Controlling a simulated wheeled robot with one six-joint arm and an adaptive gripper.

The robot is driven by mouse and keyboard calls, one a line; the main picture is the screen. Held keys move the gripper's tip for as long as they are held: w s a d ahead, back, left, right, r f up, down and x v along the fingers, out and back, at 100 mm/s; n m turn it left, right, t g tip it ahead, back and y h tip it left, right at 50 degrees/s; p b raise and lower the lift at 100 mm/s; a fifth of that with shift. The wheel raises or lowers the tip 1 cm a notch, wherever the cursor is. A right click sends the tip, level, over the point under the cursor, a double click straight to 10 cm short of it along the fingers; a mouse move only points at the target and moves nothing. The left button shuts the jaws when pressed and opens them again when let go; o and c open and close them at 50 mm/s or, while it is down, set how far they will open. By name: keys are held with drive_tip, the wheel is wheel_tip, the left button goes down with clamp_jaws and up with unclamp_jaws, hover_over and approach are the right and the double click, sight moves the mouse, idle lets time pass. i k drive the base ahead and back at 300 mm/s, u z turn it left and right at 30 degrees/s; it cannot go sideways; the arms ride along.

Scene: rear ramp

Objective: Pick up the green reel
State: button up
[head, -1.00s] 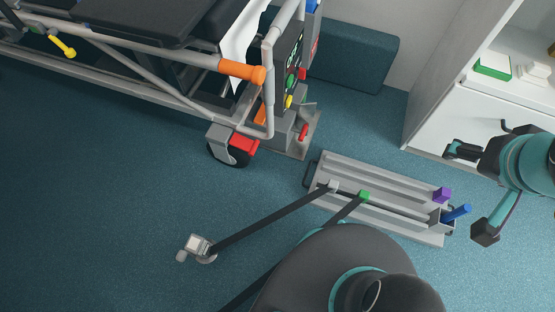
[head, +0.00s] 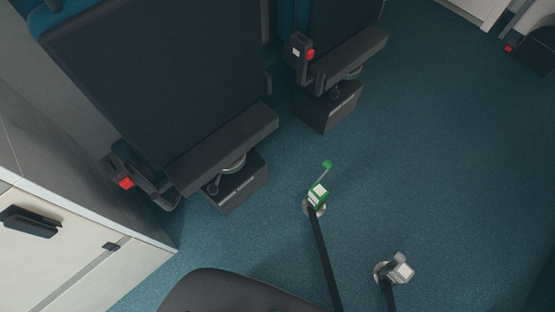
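The green reel (head: 319,196) sits on the blue floor in the head view, right of the picture's middle. It has a green and white body on a round metal floor plate, with a short lever ending in a green tip (head: 327,164). A dark strap (head: 325,260) runs from it to the bottom edge of the picture. My gripper does not show in the head view now.
A grey-white reel (head: 400,272) with its own strap is on the floor at lower right. Dark seats (head: 155,80) on box bases (head: 328,106) stand behind. A white cabinet (head: 70,250) fills the lower left. The floor at right is largely clear.

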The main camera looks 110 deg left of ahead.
sight(317, 195)
drive_tip(key=u, duration=0.45)
drive_tip(key=k, duration=0.5)
drive_tip(key=u, duration=1.8)
